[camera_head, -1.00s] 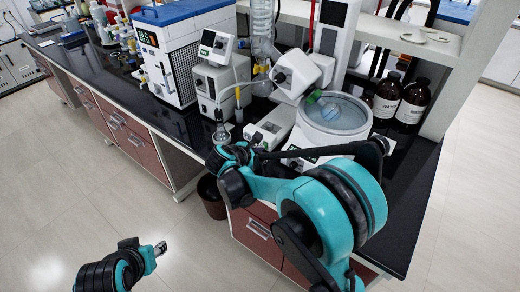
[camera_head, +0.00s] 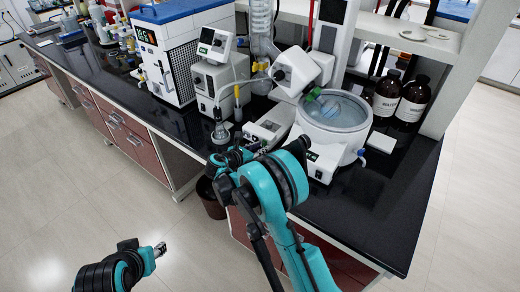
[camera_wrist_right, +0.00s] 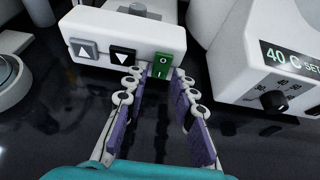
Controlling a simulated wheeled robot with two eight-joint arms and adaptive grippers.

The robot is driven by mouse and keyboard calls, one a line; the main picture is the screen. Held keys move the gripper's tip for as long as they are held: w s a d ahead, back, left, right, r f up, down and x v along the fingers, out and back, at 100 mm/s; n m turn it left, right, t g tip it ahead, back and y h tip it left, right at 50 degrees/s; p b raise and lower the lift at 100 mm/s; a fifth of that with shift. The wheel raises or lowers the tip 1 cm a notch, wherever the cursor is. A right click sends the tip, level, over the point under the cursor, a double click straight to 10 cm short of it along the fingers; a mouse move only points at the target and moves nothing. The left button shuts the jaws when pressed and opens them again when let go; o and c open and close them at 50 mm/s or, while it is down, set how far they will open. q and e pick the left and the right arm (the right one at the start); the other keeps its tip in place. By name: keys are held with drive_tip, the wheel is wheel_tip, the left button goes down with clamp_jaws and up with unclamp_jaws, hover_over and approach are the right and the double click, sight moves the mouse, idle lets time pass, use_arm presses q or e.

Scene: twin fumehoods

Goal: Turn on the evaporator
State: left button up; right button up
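The evaporator is a white machine with a motor head (camera_head: 296,70), a round water bath (camera_head: 330,140) and a low base box. In the right wrist view the box front (camera_wrist_right: 92,42) carries grey up and black down arrow buttons and a green rocker switch (camera_wrist_right: 161,66). My right gripper (camera_wrist_right: 160,82) is open and empty, its purple-padded fingers spread on both sides below the green switch. In the head view the right gripper (camera_head: 250,151) is at the counter's front edge, before the box, partly hidden by my arm. My left gripper (camera_head: 160,249) hangs low over the floor; its opening is too small to tell.
The bath's control panel (camera_wrist_right: 275,75) with a lit "40 C SET" display and black knob stands right of the fingers. A pump unit (camera_head: 215,85) and a blue-topped chiller (camera_head: 175,55) stand left. Brown bottles (camera_head: 410,100) stand right. The black counter's front right is clear.

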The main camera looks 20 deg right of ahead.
drive_tip(key=shift+w+d, duration=0.1)
drive_tip(key=shift+d, duration=0.05)
clamp_jaws()
drive_tip(key=shift+f+b, duration=0.25)
drive_tip(key=shift+b, duration=0.15)
drive_tip(key=t+h+b, duration=0.1)
drive_tip(key=b, duration=0.2)
drive_tip(key=shift+f+t+h+b, duration=0.3)
drive_tip(key=shift+f+h, duration=0.1)
drive_tip(key=shift+r+h+b, duration=0.15)
drive_tip(key=shift+h+b, duration=0.15)
drive_tip(key=shift+b, duration=0.1)
drive_tip(key=shift+r, duration=0.1)
